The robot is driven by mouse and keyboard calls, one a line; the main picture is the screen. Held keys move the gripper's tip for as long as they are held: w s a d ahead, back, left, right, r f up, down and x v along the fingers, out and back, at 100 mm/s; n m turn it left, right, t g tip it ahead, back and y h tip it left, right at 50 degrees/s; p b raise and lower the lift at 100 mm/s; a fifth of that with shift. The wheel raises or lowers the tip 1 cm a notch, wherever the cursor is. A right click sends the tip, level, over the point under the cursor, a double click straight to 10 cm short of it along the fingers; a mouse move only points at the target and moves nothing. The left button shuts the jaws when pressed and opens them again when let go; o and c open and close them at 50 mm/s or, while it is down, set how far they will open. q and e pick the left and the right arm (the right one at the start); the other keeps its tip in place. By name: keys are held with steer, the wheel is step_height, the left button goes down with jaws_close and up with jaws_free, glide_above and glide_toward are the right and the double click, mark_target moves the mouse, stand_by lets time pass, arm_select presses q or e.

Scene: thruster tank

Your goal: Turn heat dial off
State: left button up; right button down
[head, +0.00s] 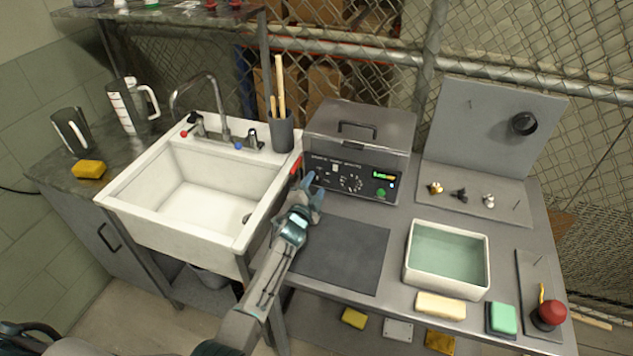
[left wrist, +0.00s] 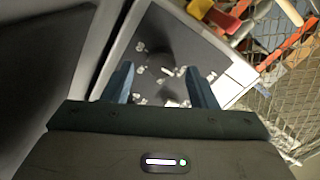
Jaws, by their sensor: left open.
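The tank unit (head: 358,130) is a grey metal box with a closed handled lid at the back of the bench. Its dark front panel (head: 325,172) carries small white-marked controls and a lit green display (head: 384,176). A round dial with marks around it (head: 350,183) is on the panel; I cannot read whether it is the heat dial or where it points. My left gripper (head: 314,181) is open and empty, in front of the panel's left part. In the left wrist view, my left gripper's fingers (left wrist: 161,80) are apart, with the panel's controls between and beyond them. My right gripper is not in view.
A dark mat (head: 340,255) lies before the tank unit. A white sink (head: 195,200) is left, with a brush holder (head: 282,131) beside the unit.

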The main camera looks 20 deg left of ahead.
arm_select(q)
steer(key=s+p, duration=0.1)
steer(key=s, duration=0.7)
steer(key=shift+s+a+r+p, duration=0.15)
steer(key=shift+s+a+p, duration=0.05)
steer(key=shift+s+p, duration=0.2)
